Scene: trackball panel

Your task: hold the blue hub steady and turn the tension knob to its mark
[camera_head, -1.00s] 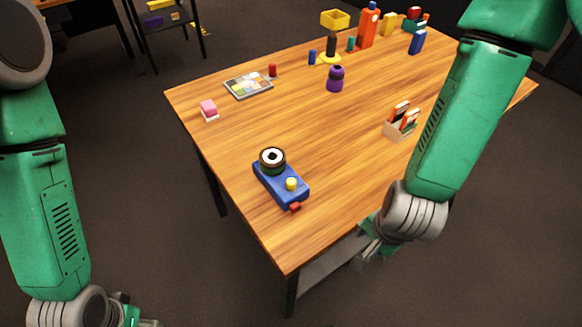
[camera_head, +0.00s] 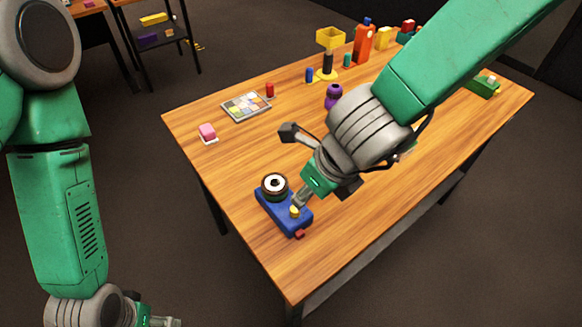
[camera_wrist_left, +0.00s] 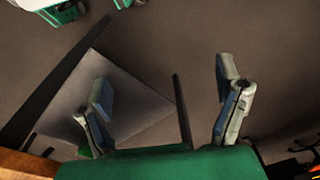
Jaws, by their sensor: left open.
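The blue hub (camera_head: 270,208) lies near the table's left front edge. A black round part with a white ring (camera_head: 274,184) sits on its far end, a small yellow knob (camera_head: 295,212) on its near half, and a red piece (camera_head: 299,234) at its near end. I cannot tell which part is the tension knob, and no mark is readable. My right gripper (camera_head: 299,202) points down at the yellow knob, its tip at or just above it; contact and finger opening are unclear. My left gripper (camera_head: 163,321) is low, off the table; the left wrist view shows its fingers (camera_wrist_left: 164,90) apart and empty.
My right arm covers much of the table's right middle. The surface left of the hub is clear.

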